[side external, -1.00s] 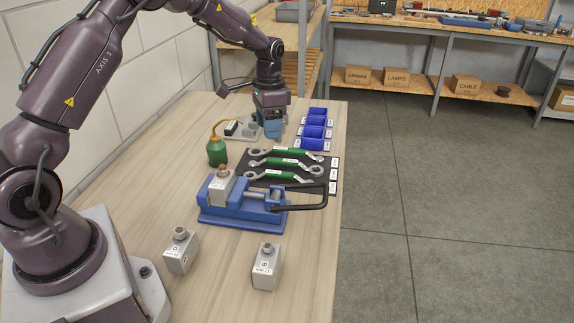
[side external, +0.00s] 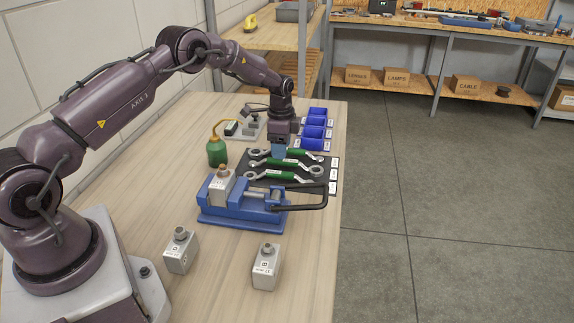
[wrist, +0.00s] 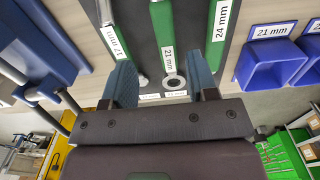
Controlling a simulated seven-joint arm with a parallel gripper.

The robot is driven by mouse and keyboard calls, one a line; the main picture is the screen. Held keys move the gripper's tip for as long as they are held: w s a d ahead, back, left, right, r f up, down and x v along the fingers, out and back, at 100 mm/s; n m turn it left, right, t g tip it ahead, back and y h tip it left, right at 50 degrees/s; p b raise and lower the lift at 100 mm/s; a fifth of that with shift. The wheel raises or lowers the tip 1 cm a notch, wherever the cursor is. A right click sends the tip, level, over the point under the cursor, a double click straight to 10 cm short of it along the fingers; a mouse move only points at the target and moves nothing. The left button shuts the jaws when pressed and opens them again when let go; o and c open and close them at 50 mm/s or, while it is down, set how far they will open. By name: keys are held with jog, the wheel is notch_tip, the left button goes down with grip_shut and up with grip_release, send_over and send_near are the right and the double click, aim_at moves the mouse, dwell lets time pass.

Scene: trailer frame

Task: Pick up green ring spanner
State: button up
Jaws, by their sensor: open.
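Three green-handled ring spanners lie side by side on a black mat (side external: 329,178): the far one (side external: 305,154), the middle one (side external: 290,163) and the near one (side external: 276,174). In the wrist view they carry labels: the 17 mm spanner (wrist: 114,38) at left, the 21 mm spanner (wrist: 163,30) in the middle and the 24 mm spanner (wrist: 217,35) at right. My gripper (wrist: 160,62) is open and empty, its blue fingers to either side of the 21 mm spanner's ring end in that view. In the side view my gripper (side external: 279,152) hides part of the far spanner.
A blue vise (side external: 240,212) holding a grey block stands in front of the mat. Blue bins (side external: 315,132) stand behind it. A green oil can (side external: 217,152) is at left. Two grey blocks, one at left (side external: 180,250) and one at right (side external: 265,267), stand nearer on the bench.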

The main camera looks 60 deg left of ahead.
aim_at(285, 165)
jog(key=shift+w+a+f, duration=0.15)
jog(key=shift+f, duration=1.25)
jog(key=shift+w+a+f, duration=0.1)
jog(key=shift+w+f, duration=0.05)
jog(key=shift+f, duration=1.2)
grip_shut()
